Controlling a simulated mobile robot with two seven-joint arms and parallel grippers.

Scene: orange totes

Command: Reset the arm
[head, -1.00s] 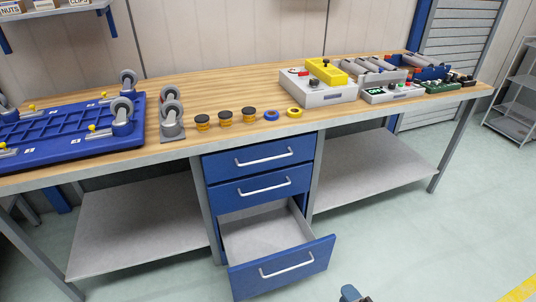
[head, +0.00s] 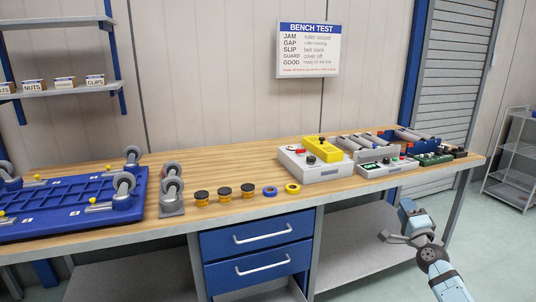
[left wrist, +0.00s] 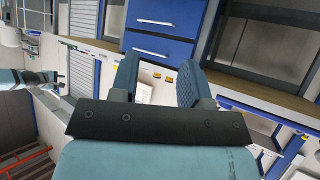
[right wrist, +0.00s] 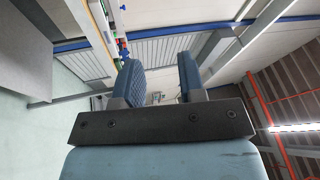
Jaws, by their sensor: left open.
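My right arm comes in at the lower right of the head view, light blue and raised beside the bench's right end. Its gripper (head: 388,237) is in front of the bench's lower shelf and points left. In the right wrist view the same gripper (right wrist: 160,72) has its two dark blue fingers apart with nothing between them. My left gripper is outside the head view. In the left wrist view the left gripper (left wrist: 157,72) has its fingers spread and empty, with the blue drawers beyond it.
The wooden bench (head: 240,164) carries a blue caster frame (head: 60,210), several yellow-and-black pucks, a grey control box (head: 318,172) with a yellow top, and rollers. Blue drawers (head: 258,238) sit below. A shelf rack (head: 515,155) stands at the far right. The floor at right is clear.

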